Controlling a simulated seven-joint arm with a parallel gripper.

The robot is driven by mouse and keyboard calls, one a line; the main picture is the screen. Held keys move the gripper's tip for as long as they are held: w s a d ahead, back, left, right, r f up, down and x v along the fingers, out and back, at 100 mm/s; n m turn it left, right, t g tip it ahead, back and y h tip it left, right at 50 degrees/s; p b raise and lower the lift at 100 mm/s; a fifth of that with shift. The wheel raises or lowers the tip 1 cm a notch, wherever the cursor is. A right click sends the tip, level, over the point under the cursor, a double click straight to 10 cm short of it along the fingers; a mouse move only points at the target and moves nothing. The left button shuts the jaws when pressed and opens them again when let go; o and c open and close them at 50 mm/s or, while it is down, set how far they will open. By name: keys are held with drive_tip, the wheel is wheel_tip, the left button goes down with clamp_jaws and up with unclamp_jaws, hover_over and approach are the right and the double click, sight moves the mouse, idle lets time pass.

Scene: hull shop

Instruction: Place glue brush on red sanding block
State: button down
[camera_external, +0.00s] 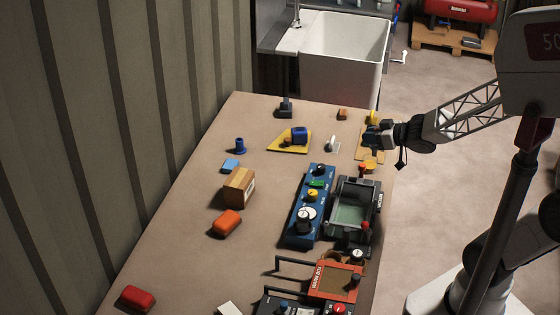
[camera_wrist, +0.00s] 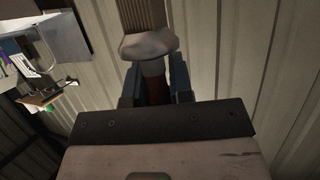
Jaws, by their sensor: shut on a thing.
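My gripper (camera_external: 374,139) is at the far right edge of the table in the external view. In the wrist view my gripper (camera_wrist: 155,88) has its blue-grey fingers shut on the glue brush (camera_wrist: 148,44), which shows a brown ribbed bristle end, a pale grey collar and a dark reddish handle. The fingers hide part of the handle. In the external view the brush is too small to make out clearly. The red sanding block (camera_external: 137,298) appears to be the rounded red block at the table's near left, far from my gripper. Its top looks bare.
An orange rounded block (camera_external: 226,223) and a cardboard box (camera_external: 239,187) lie on the left half. A blue panel (camera_external: 305,220), a grey tray machine (camera_external: 372,197) and an orange box (camera_external: 334,281) crowd the right side. Bare table lies around the red block.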

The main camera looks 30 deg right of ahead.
drive_tip(key=w+a+r+n+g+y, duration=0.1)
drive_tip(key=w+a+n+g+y, duration=0.15)
drive_tip(key=a, duration=1.55)
drive_tip(key=w+a+n+g+y, duration=0.2)
drive_tip(key=a+n, duration=0.2)
drive_tip(key=a, duration=1.4)
drive_tip(key=s+a+f+n+g+y, duration=0.1)
drive_tip(key=s+a+n+g, duration=0.1)
drive_tip(key=s+a, duration=0.65)
drive_tip(key=s+a+f+n+g+y, duration=0.15)
drive_tip(key=s+a, duration=0.25)
drive_tip(key=a, duration=1)
drive_tip(key=s+a+n+g, duration=0.1)
drive_tip(key=s+a+g, duration=0.2)
drive_tip(key=s+a, duration=0.55)
wheel_tip(320, 180, down, 5)
drive_tip(key=w+a, duration=0.2)
drive_tip(key=shift+w+a+f, duration=0.15)
drive_tip(key=shift+w+a, duration=0.05)
drive_tip(key=shift+a, duration=0.1)
drive_tip(key=shift+a, duration=0.1)
drive_tip(key=w+a, duration=0.3)
drive_tip(key=a, duration=0.3)
drive_tip(key=w+a+f, duration=0.1)
drive_tip(key=w+a, duration=0.2)
drive_tip(key=a, duration=0.4)
drive_tip(key=shift+w+a+f, duration=0.2)
drive_tip(key=shift+w+a, duration=0.05)
